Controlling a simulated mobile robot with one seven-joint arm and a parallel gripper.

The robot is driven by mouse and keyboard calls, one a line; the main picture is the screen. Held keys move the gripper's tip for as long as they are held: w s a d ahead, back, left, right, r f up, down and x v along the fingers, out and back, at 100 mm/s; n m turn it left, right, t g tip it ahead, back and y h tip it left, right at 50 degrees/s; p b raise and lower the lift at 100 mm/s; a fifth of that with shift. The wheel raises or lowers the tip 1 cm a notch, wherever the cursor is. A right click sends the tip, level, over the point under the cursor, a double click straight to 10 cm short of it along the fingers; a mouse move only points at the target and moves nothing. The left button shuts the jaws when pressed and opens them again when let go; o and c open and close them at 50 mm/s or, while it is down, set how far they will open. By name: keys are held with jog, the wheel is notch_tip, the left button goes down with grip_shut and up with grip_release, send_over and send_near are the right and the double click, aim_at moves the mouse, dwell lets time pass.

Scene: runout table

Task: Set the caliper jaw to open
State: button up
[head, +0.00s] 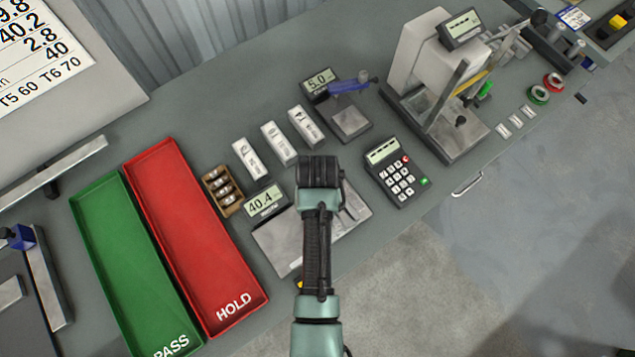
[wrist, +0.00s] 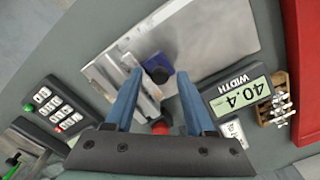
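The caliper is a flat silver plate (wrist: 215,35) in the wrist view, with a display (wrist: 240,95) reading WIDTH 40.4.
A red HOLD tray (head: 200,240) and green PASS tray (head: 130,260) lie left. A small wooden rack (head: 222,190) stands beside the display. White boxes (head: 279,143) and a 5.0 gauge (head: 350,120) are behind. A keypad (head: 396,172) is right, near the table's front edge.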

grip_shut()
dwell(1.2)
